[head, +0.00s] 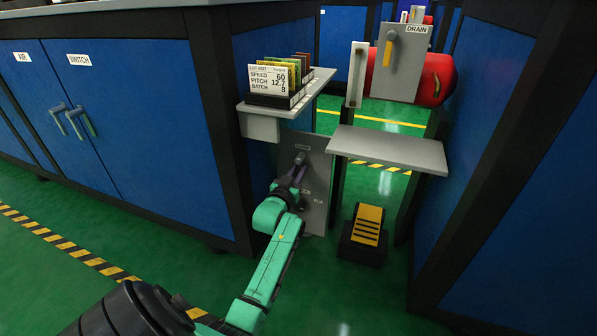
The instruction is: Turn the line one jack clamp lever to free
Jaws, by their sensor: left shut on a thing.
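The clamp lever (299,159) is a small grey handle on an upright grey panel (316,180) below the card shelf. A small label, too small to read, sits above it. My left gripper (297,172) reaches up to the lever from below and is shut on it. The gripper and wrist hide the lower part of the lever, so its exact angle is hard to tell. My right gripper is not in view.
A shelf with a card rack (281,82) juts out above the panel. A grey ledge (390,149) is to the right, with a yellow-black pedal (367,226) on the floor below. A red tank (436,79) stands behind. Blue cabinets (140,120) flank the gap.

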